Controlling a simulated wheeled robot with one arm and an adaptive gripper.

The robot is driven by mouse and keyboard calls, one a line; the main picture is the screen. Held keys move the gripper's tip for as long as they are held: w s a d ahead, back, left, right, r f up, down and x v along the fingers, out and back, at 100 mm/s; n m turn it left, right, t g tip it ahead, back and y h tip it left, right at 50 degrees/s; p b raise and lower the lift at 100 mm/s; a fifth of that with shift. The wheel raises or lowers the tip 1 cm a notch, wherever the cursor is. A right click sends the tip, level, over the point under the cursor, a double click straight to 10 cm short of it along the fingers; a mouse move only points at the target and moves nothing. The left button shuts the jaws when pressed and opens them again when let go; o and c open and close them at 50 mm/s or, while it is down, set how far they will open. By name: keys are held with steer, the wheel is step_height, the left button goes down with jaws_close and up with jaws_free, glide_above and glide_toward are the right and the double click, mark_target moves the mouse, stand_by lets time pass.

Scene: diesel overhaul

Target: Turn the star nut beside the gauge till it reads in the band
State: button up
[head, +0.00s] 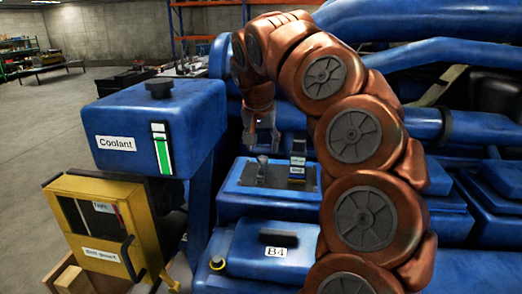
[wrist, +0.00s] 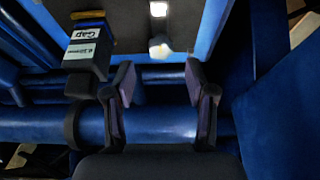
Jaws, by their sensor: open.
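My gripper (head: 263,142) is open and empty above the dark plate (head: 272,179) on the blue engine. In the wrist view the two fingers (wrist: 160,78) stand apart with nothing between them. A small pale knob, apparently the star nut (wrist: 159,46), lies beyond the fingertips, roughly in line with the space between them. In the head view it seems to be the small grey knob (head: 262,161) just below the fingers. The gauge (head: 298,160) is an upright block right of it; in the wrist view it (wrist: 85,52) is at upper left, labelled "Gap". Its reading is not legible.
A blue coolant tank (head: 155,125) with a green level strip stands at left. A yellow cabinet (head: 104,225) is below it. A blue cover marked B4 (head: 275,262) is in front. Blue pipes (wrist: 60,122) lie close under the fingers in the wrist view.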

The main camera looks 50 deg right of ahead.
mark_target(263, 157)
steer(key=shift+p+x, duration=0.6)
steer(key=shift+x, duration=1.5)
jaws_close()
